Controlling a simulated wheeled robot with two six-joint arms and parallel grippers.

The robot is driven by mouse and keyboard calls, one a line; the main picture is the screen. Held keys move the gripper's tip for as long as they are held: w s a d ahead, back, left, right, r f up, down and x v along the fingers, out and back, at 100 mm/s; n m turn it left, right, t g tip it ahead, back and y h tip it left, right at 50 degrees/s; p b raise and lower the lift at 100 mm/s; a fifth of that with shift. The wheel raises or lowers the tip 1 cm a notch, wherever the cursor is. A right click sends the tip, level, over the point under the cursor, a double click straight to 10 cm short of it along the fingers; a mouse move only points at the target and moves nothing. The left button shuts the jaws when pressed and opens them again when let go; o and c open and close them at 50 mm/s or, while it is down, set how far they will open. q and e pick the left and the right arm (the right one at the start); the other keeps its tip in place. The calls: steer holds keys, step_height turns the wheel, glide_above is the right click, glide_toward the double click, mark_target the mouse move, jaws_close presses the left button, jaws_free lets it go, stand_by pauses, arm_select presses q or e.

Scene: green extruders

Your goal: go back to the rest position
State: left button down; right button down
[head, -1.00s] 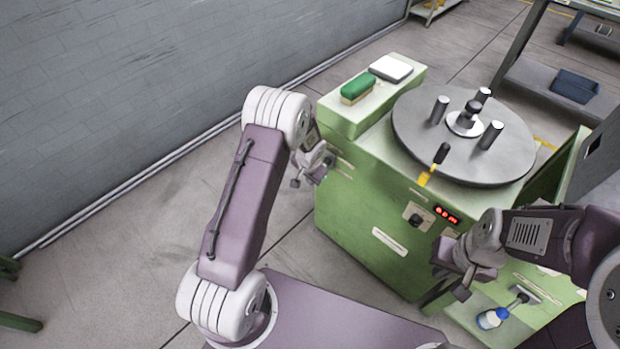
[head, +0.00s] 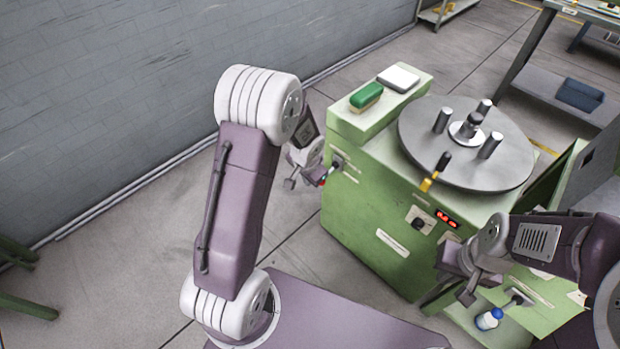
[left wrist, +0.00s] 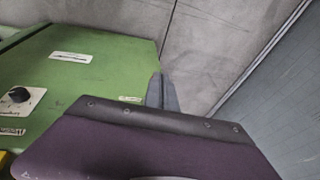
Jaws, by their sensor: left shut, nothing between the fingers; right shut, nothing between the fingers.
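My left gripper (head: 306,180) hangs beside the left side of the green machine (head: 375,225), over the floor. In the left wrist view its grey fingers (left wrist: 161,92) are together with nothing between them, and the machine's green side (left wrist: 90,65) lies to their left. My right gripper (head: 458,285) is at the machine's lower front, above and left of a blue-and-white bottle (head: 489,319). It is shut and holds nothing that I can see. I cannot tell whether either gripper touches the machine.
A round grey turntable (head: 466,168) with several upright pegs tops the machine. A green brush (head: 366,96) and a white pad (head: 398,78) lie on its ledge. A grey wall (head: 120,90) stands at left, with open floor (head: 120,260) before it. A bench (head: 560,85) stands at the back right.

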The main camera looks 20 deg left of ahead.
arm_select(q)
steer(key=shift+w+f, duration=0.1)
steer(key=shift+w, duration=0.05)
steer(key=s+d+r+n+t+p, duration=0.1)
steer(key=s+r+p, duration=0.1)
steer(key=r+p, duration=0.6)
steer(key=s+d+r+p, duration=0.1)
steer(key=s+r+p, duration=0.2)
steer(key=r, duration=0.9)
steer(key=s+d+f+n+g+h, duration=0.1)
steer(key=s+d+f+n+g, duration=0.1)
steer(key=s, duration=1.1)
steer(key=shift+d+n+g, duration=0.15)
steer(key=shift+n+g, duration=0.35)
steer(key=shift+n, duration=0.2)
